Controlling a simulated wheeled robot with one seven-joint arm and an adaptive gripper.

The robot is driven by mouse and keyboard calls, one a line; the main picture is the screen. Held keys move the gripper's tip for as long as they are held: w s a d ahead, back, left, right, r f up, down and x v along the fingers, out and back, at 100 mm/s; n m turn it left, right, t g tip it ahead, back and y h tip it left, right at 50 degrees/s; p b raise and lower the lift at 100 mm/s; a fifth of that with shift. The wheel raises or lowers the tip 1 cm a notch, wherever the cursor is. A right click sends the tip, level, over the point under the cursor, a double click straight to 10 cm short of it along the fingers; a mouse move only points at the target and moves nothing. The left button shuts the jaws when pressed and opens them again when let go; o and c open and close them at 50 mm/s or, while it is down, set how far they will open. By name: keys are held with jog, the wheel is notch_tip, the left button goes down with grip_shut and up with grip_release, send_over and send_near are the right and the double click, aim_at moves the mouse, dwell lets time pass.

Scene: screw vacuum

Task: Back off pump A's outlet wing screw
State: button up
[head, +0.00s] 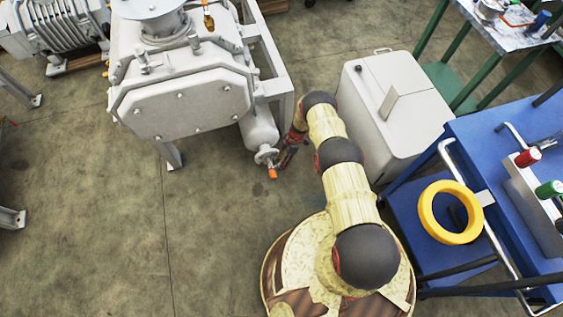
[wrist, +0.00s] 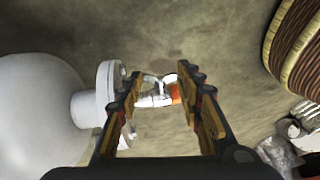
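The large grey pump (head: 185,100) stands upper left of centre in the head view; I see no letter on it. Its rounded outlet vessel (head: 259,130) ends in a flange and a small fitting with an orange tip (head: 272,174), likely the wing screw. In the wrist view the vessel (wrist: 40,100) and flange (wrist: 106,95) are at left, and the pale metal fitting (wrist: 153,100) with its orange end (wrist: 176,93) shows between my fingers. My gripper (wrist: 160,76) is open around it; contact cannot be told. In the head view my gripper (head: 289,153) is right beside the fitting, partly hidden.
A pale grey cabinet (head: 412,128) stands right of my arm. A blue cart (head: 500,140) with a yellow ring (head: 431,215) is at far right. A ribbed machine (head: 55,30) is at upper left. The floor (head: 110,240) at lower left is clear.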

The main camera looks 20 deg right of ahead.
jog(key=c, duration=0.6)
jog(key=shift+s+r+t+p, duration=0.2)
jog(key=shift+t+p, duration=0.3)
jog(key=shift+p, duration=0.3)
jog(key=t+p, duration=0.2)
jog(key=s+n+t+p, duration=0.1)
jog(key=t+p, duration=0.2)
jog(key=s+f+t+p, duration=0.1)
jog(key=t+p, duration=0.1)
jog(key=shift+s+f+n+t, duration=0.1)
jog(key=shift+n+t, duration=0.3)
jog(key=t+b, duration=0.1)
jog(key=f+t+b, duration=0.1)
jog(key=shift+s+n+t+y, duration=0.2)
jog(key=shift+n+t+y, duration=0.1)
jog(key=shift+n, duration=0.1)
jog(key=t+b, duration=0.2)
jog(key=b, duration=0.1)
jog(key=n+t+b, duration=0.1)
jog(key=b, duration=0.1)
jog(key=shift+s+f+y, duration=0.2)
jog(key=shift+f+y, duration=0.1)
jog(key=shift+a+t+b, duration=0.1)
jog(key=shift+t+b, duration=0.6)
jog(key=shift+t, duration=0.2)
jog(key=shift+n, duration=0.3)
